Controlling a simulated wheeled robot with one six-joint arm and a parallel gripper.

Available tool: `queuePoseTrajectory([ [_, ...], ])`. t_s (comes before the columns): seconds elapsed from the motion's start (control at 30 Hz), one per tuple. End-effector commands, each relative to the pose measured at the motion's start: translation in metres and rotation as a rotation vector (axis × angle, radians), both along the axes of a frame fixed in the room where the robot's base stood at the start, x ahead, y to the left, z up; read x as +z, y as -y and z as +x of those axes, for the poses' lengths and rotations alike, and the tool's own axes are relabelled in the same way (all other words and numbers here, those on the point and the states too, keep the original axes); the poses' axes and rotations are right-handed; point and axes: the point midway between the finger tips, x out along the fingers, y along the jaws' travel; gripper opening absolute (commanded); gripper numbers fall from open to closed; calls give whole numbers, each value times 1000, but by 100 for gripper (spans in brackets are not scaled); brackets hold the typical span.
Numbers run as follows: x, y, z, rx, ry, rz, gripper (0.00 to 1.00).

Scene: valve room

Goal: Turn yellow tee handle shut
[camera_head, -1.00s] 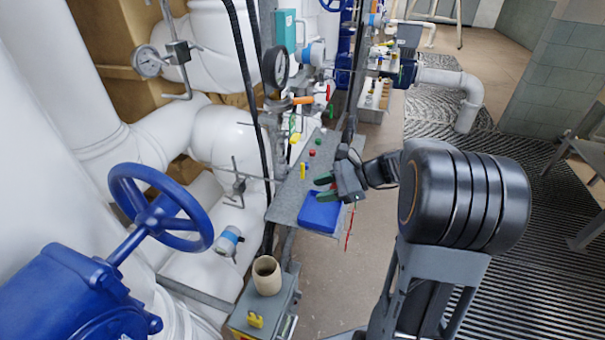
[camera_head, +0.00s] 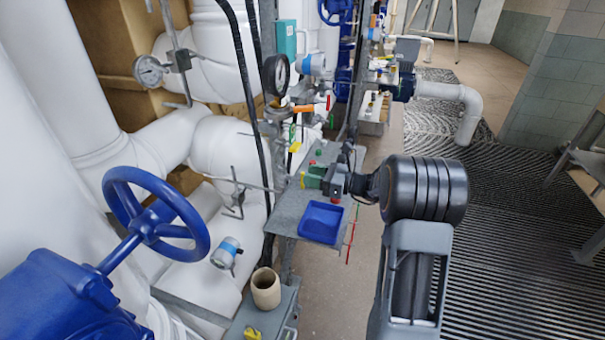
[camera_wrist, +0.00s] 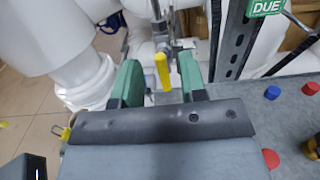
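The yellow tee handle (camera_wrist: 162,72) hangs upright between my two green fingertips in the wrist view, with a gap on both sides. Behind it is a grey metal valve fitting (camera_wrist: 165,33). My gripper (camera_wrist: 160,80) is open around the handle and does not visibly touch it. In the head view the yellow handle (camera_head: 302,180) shows as a small strip at the tips of my gripper (camera_head: 311,179), which reaches left over the grey bench. The lower part of the handle is close to the dark gripper body.
The grey bench (camera_head: 282,217) carries a blue tray (camera_head: 321,222). White pipes (camera_head: 222,160) stand to the left, with a blue handwheel (camera_head: 155,215) in front. The floor to the right is open grating.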

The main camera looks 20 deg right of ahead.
Motion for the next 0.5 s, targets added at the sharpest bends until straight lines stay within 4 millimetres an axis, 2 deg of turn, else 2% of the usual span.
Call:
queuePoseTrajectory([
  [0.2, 0, -20, 13, 2, -1, -1, 39],
  [0.5, 0, -27, 18, 0, -1, -1, 39],
])
